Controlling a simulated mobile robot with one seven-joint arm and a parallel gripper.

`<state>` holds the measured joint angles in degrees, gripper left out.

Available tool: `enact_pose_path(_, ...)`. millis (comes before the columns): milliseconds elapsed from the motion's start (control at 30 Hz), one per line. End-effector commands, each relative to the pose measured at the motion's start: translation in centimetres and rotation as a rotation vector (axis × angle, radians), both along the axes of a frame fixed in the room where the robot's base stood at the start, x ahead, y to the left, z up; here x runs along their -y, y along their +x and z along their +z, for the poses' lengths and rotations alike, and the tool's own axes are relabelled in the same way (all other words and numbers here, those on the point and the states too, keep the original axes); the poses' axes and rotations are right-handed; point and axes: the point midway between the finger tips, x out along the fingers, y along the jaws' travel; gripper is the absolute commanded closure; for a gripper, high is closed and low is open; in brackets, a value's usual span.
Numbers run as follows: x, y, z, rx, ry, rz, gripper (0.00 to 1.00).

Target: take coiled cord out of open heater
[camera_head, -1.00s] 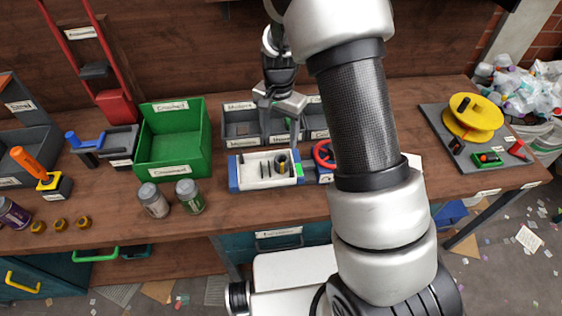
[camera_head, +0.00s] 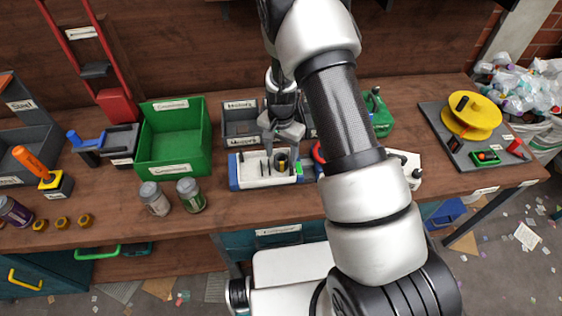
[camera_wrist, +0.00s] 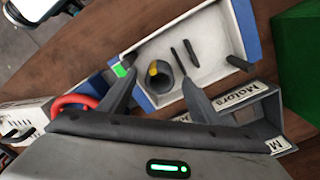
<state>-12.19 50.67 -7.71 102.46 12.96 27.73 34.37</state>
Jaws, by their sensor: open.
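The open heater (camera_head: 244,181) is a shallow white tray with blue ends on the bench, and it also shows in the wrist view (camera_wrist: 206,40). The coiled cord (camera_head: 281,165) looks like a dark grey upright ring with yellow inside, at the heater's right part. It also shows in the wrist view (camera_wrist: 165,88). My gripper (camera_head: 281,151) is open and empty above the heater. In the wrist view its fingertips (camera_wrist: 161,77) appear on either side of the cord, but I cannot tell whether they touch it.
Thin dark upright pieces (camera_wrist: 183,52) stand in the heater beside the cord. Grey labelled bins (camera_head: 240,122) are close behind. A red ring-handled item (camera_head: 318,152) is just right, partly hidden by my arm. A green crate (camera_head: 173,138) and two cans (camera_head: 190,195) are left.

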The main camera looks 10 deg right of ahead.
Motion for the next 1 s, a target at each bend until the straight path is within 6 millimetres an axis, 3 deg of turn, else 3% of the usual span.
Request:
enact_pose_path(67, 0.0, 0.0, 0.0, 0.0, 0.0, 0.0, 0.42)
enact_pose_path(333, 0.0, 0.0, 0.0, 0.0, 0.0, 0.0, 0.88)
enact_pose_path(667, 0.0, 0.1, 0.9, 0.004, 0.0, 0.0, 0.88)
enact_pose_path(1000, 0.0, 0.1, 7.4, 0.005, 0.0, 0.001, 0.88)
